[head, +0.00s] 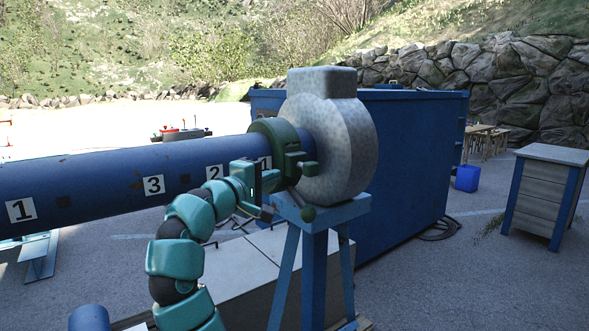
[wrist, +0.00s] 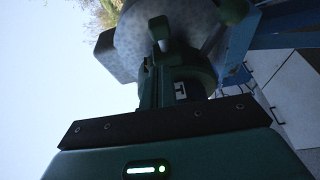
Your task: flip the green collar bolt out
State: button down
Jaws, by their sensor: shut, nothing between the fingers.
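The dark green collar (head: 275,138) sits around the right end of the blue shaft (head: 100,188), against the grey mottled block. Its bolt parts (head: 296,166) stick out on the near side, and a green ball-ended handle (head: 308,213) hangs below them. My teal gripper (head: 264,192) is just left of these parts, shut and empty. I cannot tell whether it touches them. In the wrist view the collar (wrist: 192,66) lies beyond the fingers, in front of the grey block (wrist: 132,38), with the green ball (wrist: 232,11) at the top. The fingers partly merge with the dark green parts there.
A blue trestle stand (head: 314,262) carries the grey block (head: 340,150). A large blue container (head: 415,150) stands behind. A pale, low box (head: 240,268) lies under the shaft. A cabinet (head: 545,195) and blue bin (head: 467,178) stand at the right, with open ground between.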

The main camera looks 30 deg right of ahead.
aim_at(295, 169)
jog(key=shift+w+f+n, duration=0.1)
jog(key=shift+f+n, duration=0.15)
jog(key=shift+n, duration=0.05)
jog(key=shift+d+r, duration=0.1)
jog(key=p+x, duration=0.4)
jog(key=x, duration=0.4)
jog(key=shift+d, duration=0.2)
jog(key=shift+w+d, duration=0.35)
jog(key=shift+d, duration=0.3)
